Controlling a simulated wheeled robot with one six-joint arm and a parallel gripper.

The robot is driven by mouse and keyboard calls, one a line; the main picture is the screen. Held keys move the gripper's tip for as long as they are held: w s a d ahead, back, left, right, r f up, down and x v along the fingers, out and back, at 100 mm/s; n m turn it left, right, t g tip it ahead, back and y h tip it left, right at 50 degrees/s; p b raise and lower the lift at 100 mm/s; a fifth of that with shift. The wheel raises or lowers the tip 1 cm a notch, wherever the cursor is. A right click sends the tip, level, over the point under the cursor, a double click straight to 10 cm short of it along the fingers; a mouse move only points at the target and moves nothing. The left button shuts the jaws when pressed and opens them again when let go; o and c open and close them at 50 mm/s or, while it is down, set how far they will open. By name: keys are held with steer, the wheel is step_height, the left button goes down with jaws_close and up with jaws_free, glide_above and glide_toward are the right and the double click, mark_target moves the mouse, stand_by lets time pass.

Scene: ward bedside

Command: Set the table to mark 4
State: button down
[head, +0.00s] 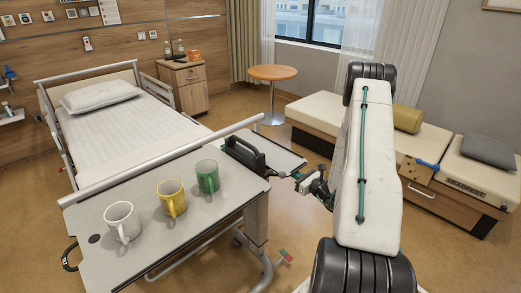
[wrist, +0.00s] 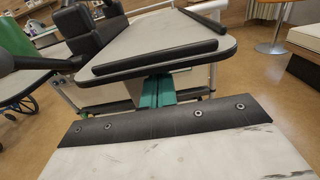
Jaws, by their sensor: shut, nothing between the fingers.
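The overbed table (head: 92,212) has a pale grey top and stands across the bed. Its support column (head: 256,222) shows under the right part. A black handle-shaped fitting (head: 243,154) sits on the top near its right end. In the wrist view the tabletop (wrist: 165,42) has a dark edge strip. I see no readable mark or number. My gripper (head: 298,176) is at the table's right end, small and partly hidden by my arm. In the wrist view its teal fingers (wrist: 156,82) are together and empty, pointing at the table's edge; contact is unclear.
A white mug (head: 122,221), a yellow mug (head: 171,199) and a green mug (head: 207,176) stand on the tabletop. The bed (head: 135,130) is behind. A low couch (head: 312,112) stands at the right. A round table (head: 272,73) is at the back. Open floor lies between.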

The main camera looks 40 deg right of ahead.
steer(key=shift+r, duration=0.1)
steer(key=shift+r, duration=5.9)
steer(key=shift+f, duration=0.3)
steer(key=shift+f, duration=0.25)
steer(key=shift+s, duration=0.1)
steer(key=s, duration=0.8)
steer(key=shift+s+d, duration=0.35)
steer(key=shift+s, duration=0.05)
